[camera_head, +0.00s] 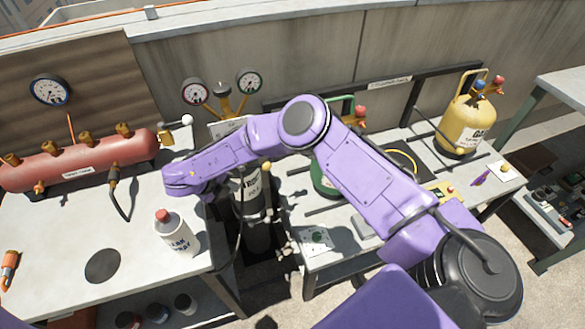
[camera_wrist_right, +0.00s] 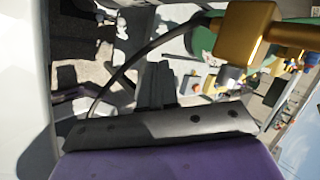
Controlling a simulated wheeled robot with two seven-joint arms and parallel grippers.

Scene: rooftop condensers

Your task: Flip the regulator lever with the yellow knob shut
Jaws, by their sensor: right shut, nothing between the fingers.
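A small yellow knob (camera_head: 267,166) shows just below my right forearm in the head view, beside a grey gas cylinder (camera_head: 252,192). My arm hides most of its lever, so I cannot tell the lever's angle. The brass regulator (camera_head: 223,89) with two round gauges stands behind my arm. My right gripper (camera_head: 188,182) is left of the cylinder, its fingertips hard to make out. The right wrist view shows its dark finger part (camera_wrist_right: 160,125) shut and empty, with a brass block (camera_wrist_right: 245,32) close above right. My left gripper is out of view.
A red manifold (camera_head: 80,160) with a white-knobbed valve (camera_head: 187,121) lies on the left bench. A green cylinder (camera_head: 324,178) and a yellow cylinder (camera_head: 466,122) stand on the right bench.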

